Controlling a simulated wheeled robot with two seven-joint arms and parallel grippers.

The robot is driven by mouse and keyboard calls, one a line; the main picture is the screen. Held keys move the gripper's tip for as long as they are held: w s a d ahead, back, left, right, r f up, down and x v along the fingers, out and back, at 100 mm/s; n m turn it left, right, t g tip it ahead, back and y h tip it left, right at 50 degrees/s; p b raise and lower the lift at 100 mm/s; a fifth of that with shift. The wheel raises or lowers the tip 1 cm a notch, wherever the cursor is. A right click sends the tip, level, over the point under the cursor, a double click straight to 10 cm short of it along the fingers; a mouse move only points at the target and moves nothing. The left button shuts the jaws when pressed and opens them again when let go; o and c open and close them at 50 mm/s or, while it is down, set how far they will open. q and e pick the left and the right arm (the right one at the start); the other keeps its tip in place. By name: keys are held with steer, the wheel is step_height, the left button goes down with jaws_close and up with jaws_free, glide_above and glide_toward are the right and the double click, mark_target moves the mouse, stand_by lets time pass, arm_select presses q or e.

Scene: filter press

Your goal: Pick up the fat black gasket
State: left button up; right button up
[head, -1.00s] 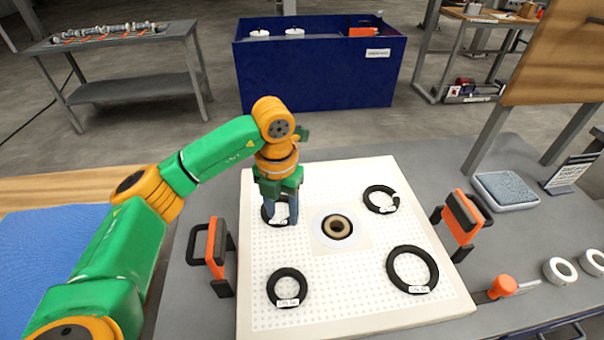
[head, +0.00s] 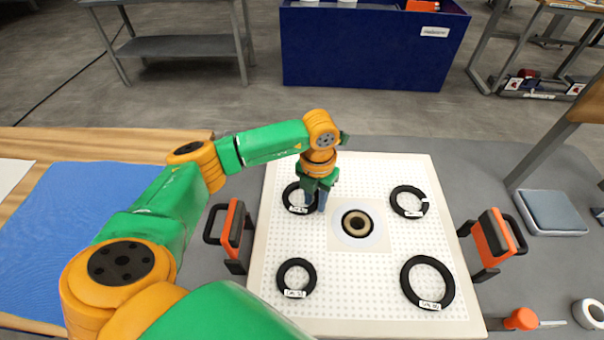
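Several black gaskets lie flat on a white perforated plate (head: 345,307). The upper-left gasket (head: 288,200) is partly hidden by my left gripper (head: 315,207), which points down at its right rim. One finger seems inside the ring and one outside; whether they touch or squeeze the rim I cannot tell. The upper-right gasket (head: 394,203) has a gap in its ring. The lower-left gasket (head: 283,273) is small and rather thick; the lower-right gasket (head: 408,281) is the largest. Their white labels are too small to read. My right gripper is not in view.
A round port with a tan ring (head: 357,224) sits at the plate's middle, close right of my gripper. Orange-black clamps stand left (head: 233,233) and right (head: 491,241) of the plate. A blue mat (head: 75,235) lies at the left. A blue bin (head: 375,55) stands behind.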

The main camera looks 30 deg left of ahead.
arm_select(q)
steer(key=shift+s, duration=0.1)
jaws_close()
steer(key=shift+r, duration=0.15)
steer(key=shift+r, duration=0.3)
steer(key=s+d+r+b, duration=0.2)
steer(key=s+d+r, duration=0.7)
steer(key=r, duration=0.3)
steer(key=shift+s+d, duration=0.15)
steer(key=shift+d, duration=0.5)
